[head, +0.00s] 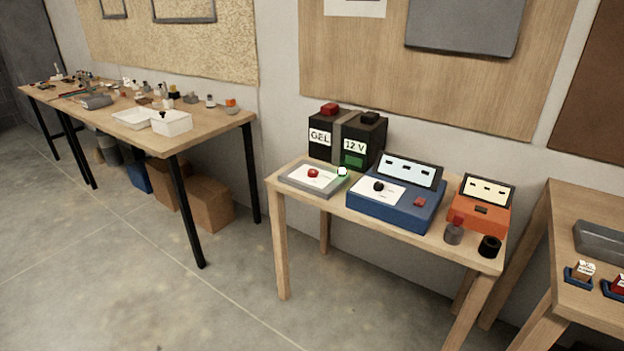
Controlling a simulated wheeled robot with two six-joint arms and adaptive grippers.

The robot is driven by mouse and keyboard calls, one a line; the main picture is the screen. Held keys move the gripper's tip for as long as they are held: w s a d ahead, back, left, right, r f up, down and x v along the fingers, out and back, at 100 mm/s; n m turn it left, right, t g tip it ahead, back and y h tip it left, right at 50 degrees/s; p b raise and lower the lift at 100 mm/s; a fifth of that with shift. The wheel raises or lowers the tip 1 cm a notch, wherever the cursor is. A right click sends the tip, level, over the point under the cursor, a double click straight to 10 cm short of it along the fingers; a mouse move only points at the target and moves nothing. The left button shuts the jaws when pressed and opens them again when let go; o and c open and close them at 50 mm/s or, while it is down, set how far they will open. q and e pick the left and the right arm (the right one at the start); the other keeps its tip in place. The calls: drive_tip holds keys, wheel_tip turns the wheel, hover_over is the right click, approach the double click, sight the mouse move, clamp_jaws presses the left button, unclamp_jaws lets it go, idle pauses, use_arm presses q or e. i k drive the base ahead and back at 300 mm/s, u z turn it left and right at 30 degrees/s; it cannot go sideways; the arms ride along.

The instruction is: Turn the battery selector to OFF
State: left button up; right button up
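A grey box (325,188) with a white face and a red knob (313,173) lies at the left end of the small wooden table, in front of the batteries. It looks like the battery selector, but its lettering is too small to read, so I cannot tell its setting. A small glowing green-white light (342,171) shows at its right corner. A blue box (393,207) with a black knob (378,186), a red button and a lit screen stands right of it. Neither of my grippers is in view.
Black batteries (321,148) marked GEL and 12 V stand behind. An orange meter (481,208) and dark cylinders (489,247) occupy the right end. A long cluttered table (190,140) is at left, another wooden table (572,215) at right. The floor (150,285) in front is clear.

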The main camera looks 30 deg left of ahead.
sight(312, 173)
drive_tip(key=u, duration=0.3)
drive_tip(key=i, duration=1.45)
drive_tip(key=u, duration=0.3)
